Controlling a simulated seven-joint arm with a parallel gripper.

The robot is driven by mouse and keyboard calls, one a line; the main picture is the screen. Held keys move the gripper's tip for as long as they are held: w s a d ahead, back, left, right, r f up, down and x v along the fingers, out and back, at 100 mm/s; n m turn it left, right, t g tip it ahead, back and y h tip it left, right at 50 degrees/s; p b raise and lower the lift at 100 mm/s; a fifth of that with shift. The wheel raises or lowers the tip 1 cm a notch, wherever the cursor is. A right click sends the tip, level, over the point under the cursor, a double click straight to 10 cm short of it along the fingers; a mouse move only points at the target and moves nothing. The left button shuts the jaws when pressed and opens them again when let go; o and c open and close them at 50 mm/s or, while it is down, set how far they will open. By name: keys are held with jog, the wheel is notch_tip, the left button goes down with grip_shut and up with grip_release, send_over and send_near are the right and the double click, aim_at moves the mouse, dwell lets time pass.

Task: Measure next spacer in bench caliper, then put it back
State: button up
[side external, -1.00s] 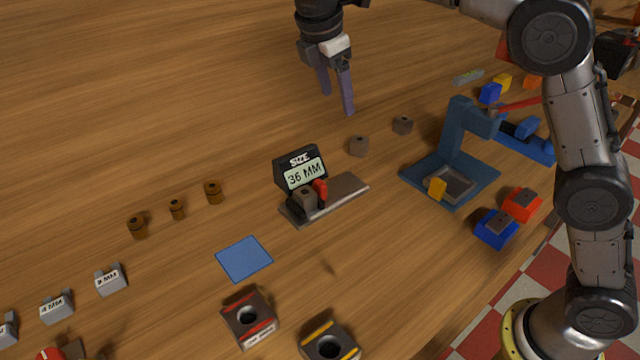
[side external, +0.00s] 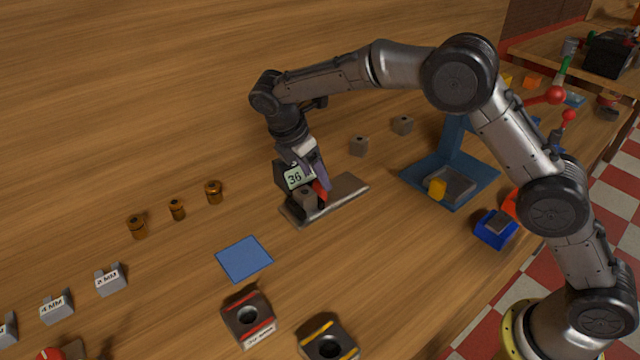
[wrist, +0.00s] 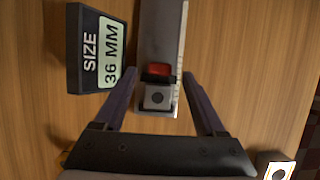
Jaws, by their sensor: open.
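The bench caliper (side external: 347,188) lies on the wooden table, with a display (wrist: 97,52) that reads SIZE 36 MM. A grey spacer (wrist: 157,97) with a hole sits on the caliper, against its red jaw (wrist: 158,70); the spacer also shows in the side view (side external: 305,198). My gripper (wrist: 162,78) is open, its two fingers apart on either side of the spacer and not visibly touching it.
A blue press-like stand (side external: 455,165) is right of the caliper. A blue square (side external: 244,259) lies in front. Brown bushings (side external: 213,192), labelled grey blocks (side external: 110,279) and dark holed blocks (side external: 248,317) stand left and in front. The table behind left is clear.

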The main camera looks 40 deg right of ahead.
aim_at(318, 192)
jog(key=shift+x, duration=2.2)
grip_shut()
